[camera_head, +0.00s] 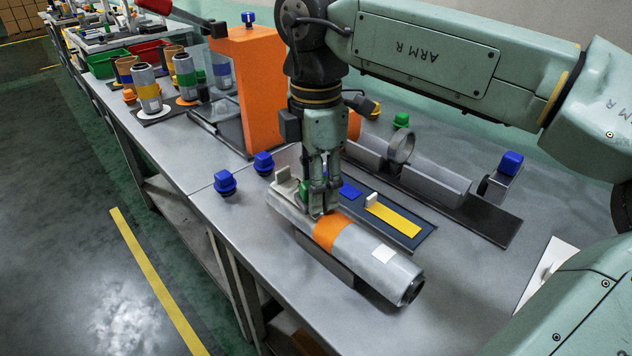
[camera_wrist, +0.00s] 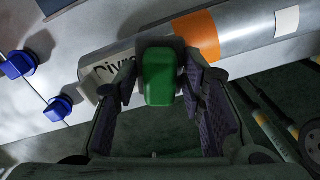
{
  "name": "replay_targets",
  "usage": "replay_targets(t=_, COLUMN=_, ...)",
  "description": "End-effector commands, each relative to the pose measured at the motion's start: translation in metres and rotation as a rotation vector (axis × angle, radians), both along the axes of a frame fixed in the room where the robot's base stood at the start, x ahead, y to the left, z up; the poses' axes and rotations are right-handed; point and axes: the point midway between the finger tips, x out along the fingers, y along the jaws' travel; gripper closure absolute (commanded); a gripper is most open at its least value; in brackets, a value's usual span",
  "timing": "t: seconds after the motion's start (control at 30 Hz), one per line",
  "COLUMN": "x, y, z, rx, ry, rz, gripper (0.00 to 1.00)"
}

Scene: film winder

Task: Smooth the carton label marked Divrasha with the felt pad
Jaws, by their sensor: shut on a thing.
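The carton (camera_head: 345,243) is a grey tube with an orange band, lying lengthwise near the table's front edge. It also shows in the wrist view (camera_wrist: 240,38). The label (camera_wrist: 103,73) is pale with large dark letters reading "Div" and part of more, at the carton's left end. The rest of the word is hidden behind my gripper. My gripper (camera_head: 319,210) is over the carton, left of the orange band. In the wrist view my gripper (camera_wrist: 163,78) is shut on the green-handled felt pad (camera_wrist: 158,80). The pad overlaps the label's right side; I cannot tell whether they touch.
A dark tray (camera_head: 425,237) with a yellow strip (camera_head: 393,221) lies behind the carton. Blue knobs (camera_head: 225,182) stand left of it. An orange upright housing (camera_head: 248,85) stands at the back left. A grey cradle with a ring (camera_head: 401,148) lies behind.

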Motion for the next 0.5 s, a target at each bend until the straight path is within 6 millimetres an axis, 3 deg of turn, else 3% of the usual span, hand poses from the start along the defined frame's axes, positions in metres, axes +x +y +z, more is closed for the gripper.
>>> replay_targets(t=0.5, x=0.0027, y=0.0029, z=-0.0023, rx=0.000, ry=0.000, rz=0.001, gripper=0.91)
